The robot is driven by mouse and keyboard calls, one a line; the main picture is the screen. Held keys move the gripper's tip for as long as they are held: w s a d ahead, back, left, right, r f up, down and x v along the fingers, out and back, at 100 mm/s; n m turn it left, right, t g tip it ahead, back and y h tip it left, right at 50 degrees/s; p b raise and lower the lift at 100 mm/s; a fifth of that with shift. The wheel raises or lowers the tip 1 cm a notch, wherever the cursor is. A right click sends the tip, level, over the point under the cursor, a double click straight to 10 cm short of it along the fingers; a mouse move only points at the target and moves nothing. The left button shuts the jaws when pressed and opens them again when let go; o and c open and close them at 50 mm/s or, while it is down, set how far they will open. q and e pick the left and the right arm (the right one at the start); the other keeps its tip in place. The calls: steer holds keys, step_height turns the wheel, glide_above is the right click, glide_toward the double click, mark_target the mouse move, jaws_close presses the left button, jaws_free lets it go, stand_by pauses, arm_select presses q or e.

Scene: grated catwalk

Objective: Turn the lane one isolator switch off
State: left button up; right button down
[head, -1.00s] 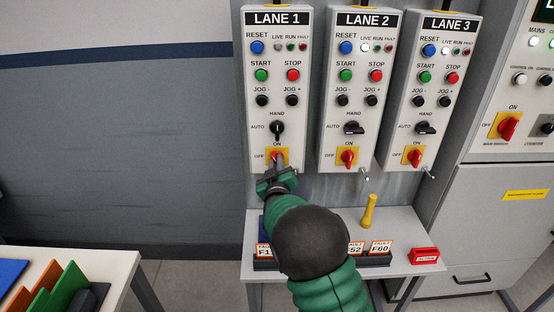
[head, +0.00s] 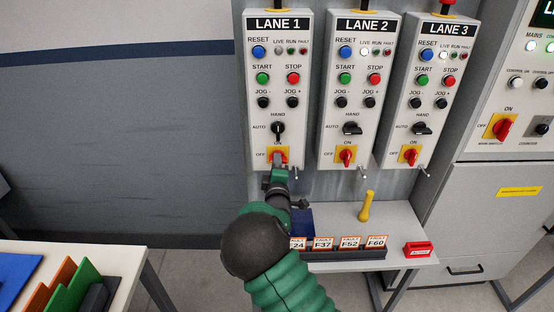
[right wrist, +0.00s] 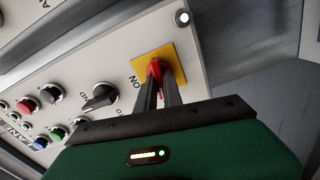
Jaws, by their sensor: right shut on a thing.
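The lane one isolator is a red handle (head: 279,157) on a yellow plate at the bottom of the LANE 1 panel (head: 254,110), with ON above and OFF at left. My right gripper (head: 279,166) reaches up from below and is shut on this handle. In the right wrist view, the two dark fingers (right wrist: 160,92) close around the red handle (right wrist: 154,68) against the yellow plate (right wrist: 179,52). The fingers hide part of the handle, so its exact angle is hard to tell. My left gripper is not in view.
LANE 2 (head: 346,110) and LANE 3 (head: 412,110) panels stand to the right with similar red isolators. Below is a shelf (head: 400,222) with fault cards (head: 350,243), a yellow-handled object (head: 367,206) and a red block (head: 418,249). A table (head: 120,265) stands at left.

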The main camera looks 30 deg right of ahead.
steer(key=shift+a+f+n+p, duration=0.2)
steer(key=shift+n+p, duration=0.1)
steer(key=shift+n, duration=0.6)
steer(key=shift+f, duration=0.1)
steer(key=c, duration=1.7)
jaws_free()
steer(key=shift+o, duration=1.1)
steer(key=shift+w, duration=0.15)
steer(key=shift+d, duration=0.1)
